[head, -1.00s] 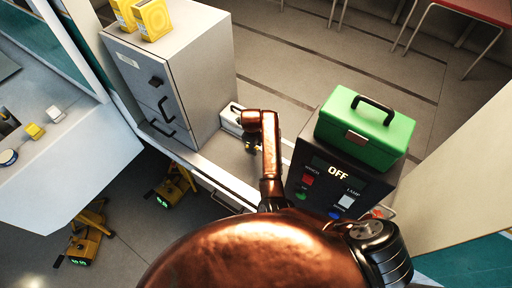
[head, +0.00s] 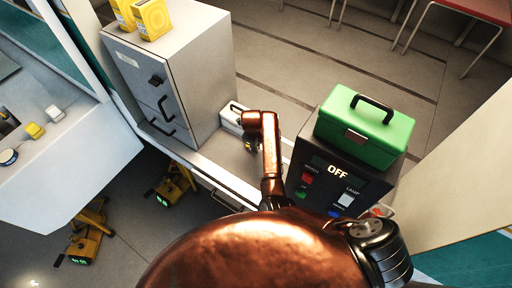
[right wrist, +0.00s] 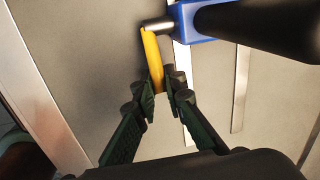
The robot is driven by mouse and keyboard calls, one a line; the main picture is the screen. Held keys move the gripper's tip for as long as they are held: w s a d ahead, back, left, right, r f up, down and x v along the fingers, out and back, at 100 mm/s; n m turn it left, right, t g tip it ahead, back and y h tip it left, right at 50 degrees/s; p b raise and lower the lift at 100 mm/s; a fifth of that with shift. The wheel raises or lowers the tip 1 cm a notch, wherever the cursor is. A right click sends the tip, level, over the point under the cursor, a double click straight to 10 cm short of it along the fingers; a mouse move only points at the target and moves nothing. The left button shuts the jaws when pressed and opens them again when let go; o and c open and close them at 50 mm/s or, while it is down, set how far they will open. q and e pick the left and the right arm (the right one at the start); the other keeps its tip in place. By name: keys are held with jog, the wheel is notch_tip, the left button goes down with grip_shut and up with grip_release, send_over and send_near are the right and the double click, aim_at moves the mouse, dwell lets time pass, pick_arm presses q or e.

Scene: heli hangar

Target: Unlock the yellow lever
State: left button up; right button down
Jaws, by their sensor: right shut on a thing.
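In the right wrist view, the yellow lever (right wrist: 152,58) is a narrow bar that hangs from a metal pin on a blue block (right wrist: 203,20). A thick black cylinder extends from the block to the right. My right gripper (right wrist: 162,84) is shut on the lower part of the lever, one dark finger on each side. In the head view, my right gripper (head: 251,146) is small and partly hidden by its copper arm, beside the grey cabinet. The lever cannot be made out there. My left gripper is not in view.
A grey cabinet (head: 190,85) with yellow boxes (head: 152,19) on top stands left of my right arm. A dark control box (head: 330,180) reading OFF carries a green case (head: 365,130) at right. Yellow devices (head: 172,186) with green displays are on the floor at left.

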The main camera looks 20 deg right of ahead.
jog(key=shift+w+a+r, duration=0.1)
jog(key=shift+r, duration=0.05)
dwell(0.4)
jog(key=shift+w+a+r+g+h, duration=0.1)
jog(key=shift+w+r+g+h, duration=0.1)
jog(key=shift+g+h, duration=0.2)
jog(key=shift+w+a+r+g+h+b, duration=0.25)
jog(key=shift+g+b, duration=0.25)
jog(key=shift+b, duration=0.25)
jog(key=g+h+b, duration=0.1)
jog(key=b, duration=0.4)
jog(key=w+a+r+g+h+b, duration=0.1)
jog(key=g+b, duration=0.1)
jog(key=b, duration=0.4)
jog(key=shift+w+n+h, duration=0.15)
jog(key=shift+n+h, duration=0.15)
jog(key=shift+h, duration=0.05)
jog(key=shift+r+g+b, duration=0.2)
jog(key=shift+g+b, duration=0.2)
jog(key=shift+b, duration=0.35)
jog(key=c, duration=2)
grip_release()
jog(key=shift+o, duration=0.2)
